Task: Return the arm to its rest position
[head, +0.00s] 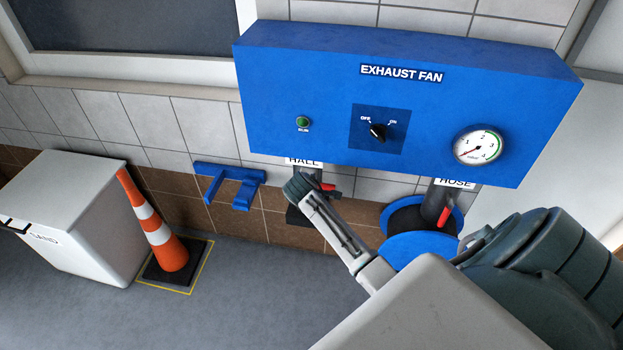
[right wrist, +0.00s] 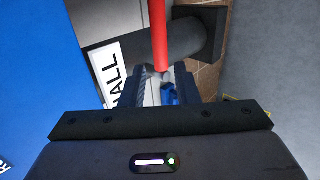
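My right arm (head: 335,228) comes in from the right in the head view and reaches to the pipe under the HALL label (head: 304,161). Its wrist end (head: 300,188) is right beside that pipe, and the fingertips are hard to make out there. In the right wrist view my right gripper (right wrist: 160,88) has a gap between its fingers. The red HALL lever (right wrist: 160,40) runs down toward that gap; whether it touches a finger I cannot tell. The lever also shows as a short red piece in the head view (head: 328,187). My left gripper is not in view.
A blue EXHAUST FAN box (head: 310,85) overhangs the pipes, with a knob (head: 378,132) and gauge (head: 477,147). A red HOSE lever (head: 443,216) is at right. A blue wall bracket (head: 230,183), orange cone (head: 160,232) and white bin (head: 75,215) stand left.

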